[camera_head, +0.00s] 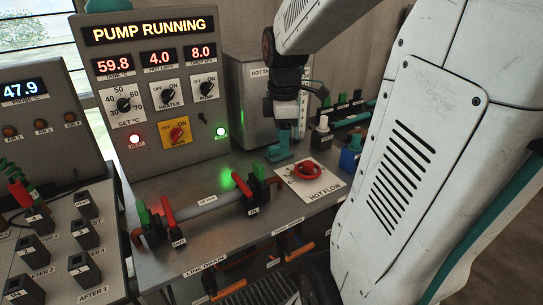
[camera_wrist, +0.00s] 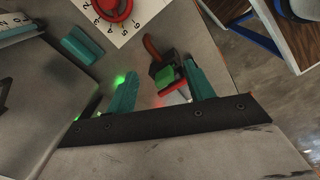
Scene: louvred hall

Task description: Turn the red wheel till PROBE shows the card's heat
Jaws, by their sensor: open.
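The red wheel (camera_head: 306,170) lies on a white dial plate marked HOT FLOW (camera_head: 325,192), on the grey bench. It also shows at the top edge of the wrist view (camera_wrist: 118,8), partly cut off, with numbers around it. My gripper (camera_head: 280,155) is just left of and behind the wheel, apart from it. In the wrist view my gripper (camera_wrist: 160,86) has its teal fingers spread, with nothing held between them. The PROBE display (camera_head: 20,90) at the far left reads 47.9. I cannot make out a card giving a heat.
The control panel (camera_head: 155,80) shows PUMP RUNNING, 59.8, 4.0 and 8.0. A pipe with red-handled valves (camera_head: 205,205) runs along the bench left of the wheel. A hot tank (camera_head: 248,100) stands behind. A blue item (camera_head: 350,155) stands right of the wheel.

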